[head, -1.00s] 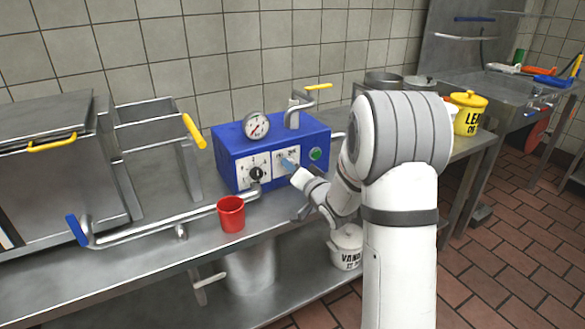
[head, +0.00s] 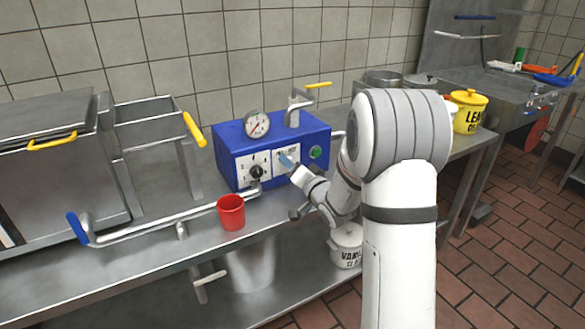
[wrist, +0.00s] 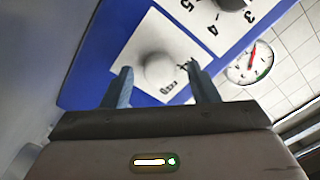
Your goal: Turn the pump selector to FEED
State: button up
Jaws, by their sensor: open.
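The blue pump box (head: 228,150) stands on the steel counter against the tiled wall. Its right white plate (head: 284,172) is partly covered by my gripper (head: 286,159). In the wrist view, this plate (wrist: 134,50) carries a round grey knob (wrist: 162,70), which looks like the pump selector. My gripper (wrist: 158,66) is open, with one finger on each side of the knob. I cannot tell whether the fingers touch it. The plate's lettering is mostly hidden or unreadable, so the selector's setting cannot be told.
A numbered black dial (head: 256,172) sits left of the selector, and a green button (head: 316,153) right of it. A gauge (head: 256,124) and yellow-handled tap (head: 296,105) are on top. A red cup (head: 231,213) and pipe (head: 150,232) stand in front.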

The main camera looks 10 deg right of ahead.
jog(key=v, duration=0.7)
jog(key=shift+s+d+p, duration=0.1)
jog(key=shift+s+p, duration=0.25)
jog(key=shift+r, duration=0.35)
jog(key=s+d+r+n+g+h+p, duration=0.2)
jog(key=s+r+g+h+p, duration=0.45)
jog(key=r+p, duration=0.35)
jog(key=s+a+r+n+g+p, duration=0.2)
jog(key=s+r+g+p, duration=0.2)
jog(key=s, duration=0.7)
jog(key=s+a+r+n+g+p, duration=0.1)
jog(key=s+r+g+p, duration=0.3)
jog(key=s, duration=0.8)
jog(key=shift+s+a+r+n+y+p, duration=0.2)
jog(key=shift+a+r+n+y+p, duration=0.3)
jog(key=shift+a, duration=0.35)
